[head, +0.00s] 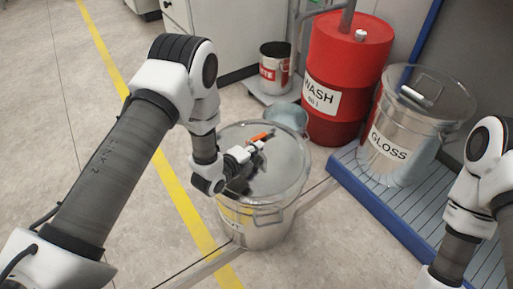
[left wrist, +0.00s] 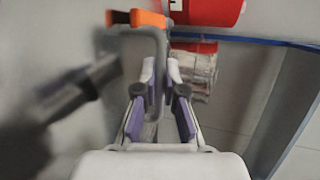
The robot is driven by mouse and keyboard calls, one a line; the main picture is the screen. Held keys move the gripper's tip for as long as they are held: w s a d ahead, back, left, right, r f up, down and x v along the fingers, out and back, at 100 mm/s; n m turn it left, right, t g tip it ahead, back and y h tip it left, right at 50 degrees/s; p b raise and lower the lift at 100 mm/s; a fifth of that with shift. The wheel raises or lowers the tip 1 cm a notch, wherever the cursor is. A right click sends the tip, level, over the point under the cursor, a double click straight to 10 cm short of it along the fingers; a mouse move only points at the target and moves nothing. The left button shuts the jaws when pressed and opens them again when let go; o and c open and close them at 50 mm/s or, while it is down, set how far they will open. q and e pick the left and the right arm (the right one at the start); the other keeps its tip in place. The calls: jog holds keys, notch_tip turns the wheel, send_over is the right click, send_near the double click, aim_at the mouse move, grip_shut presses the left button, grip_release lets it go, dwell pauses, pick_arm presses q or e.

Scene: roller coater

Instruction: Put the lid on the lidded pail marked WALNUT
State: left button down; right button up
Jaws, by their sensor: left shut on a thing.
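The pail (head: 265,230) is a shiny metal drum with a side handle, standing on the floor in the middle of the head view. Its white label is partly cut off from sight, and only the last letters show. A round grey lid (head: 283,172) covers its top; I cannot tell whether it sits on the rim or just above it. My left gripper (head: 257,148) is over the lid. In the left wrist view the left gripper (left wrist: 160,75) is shut on a grey bar (left wrist: 157,48) with an orange part, apparently the lid's handle. My right gripper is out of view.
A red WASH drum (head: 347,75) stands behind. A metal GLOSS pail (head: 392,150) stands on a blue-edged slatted platform (head: 410,215) at right. A small red-labelled can (head: 274,70) is at the back. Floor left of the yellow line (head: 160,150) is clear.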

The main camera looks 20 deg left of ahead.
pick_arm(q)
jog(key=shift+f, duration=0.15)
jog(key=c, duration=1.2)
grip_release()
jog(key=shift+f, duration=0.1)
jog(key=shift+s, duration=0.1)
jog(key=v, duration=1.2)
